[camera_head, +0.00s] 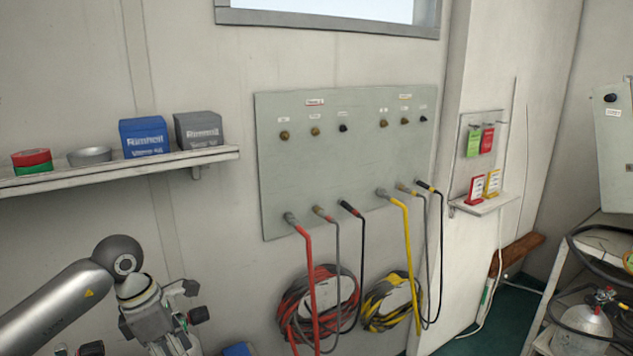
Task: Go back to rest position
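My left arm comes in from the left edge at the lower left. Its wrist end and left gripper (190,303) are below the shelf, left of the air panel (350,160). The fingers are small and partly hidden by the wrist, so I cannot tell whether they are open or shut. No object shows clearly in them. My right gripper is not in view. On the panel, a red hose (309,260) and a yellow hose (407,240) hang from the lower fittings, with thinner grey and black hoses beside them.
The wall shelf (120,172) holds a blue box (143,137), a grey box (198,130), a metal dish (89,156) and tape rolls (31,161). Coiled hoses (318,300) hang below the panel. A small tag shelf (482,206) and a rack with a cylinder (583,325) are at right.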

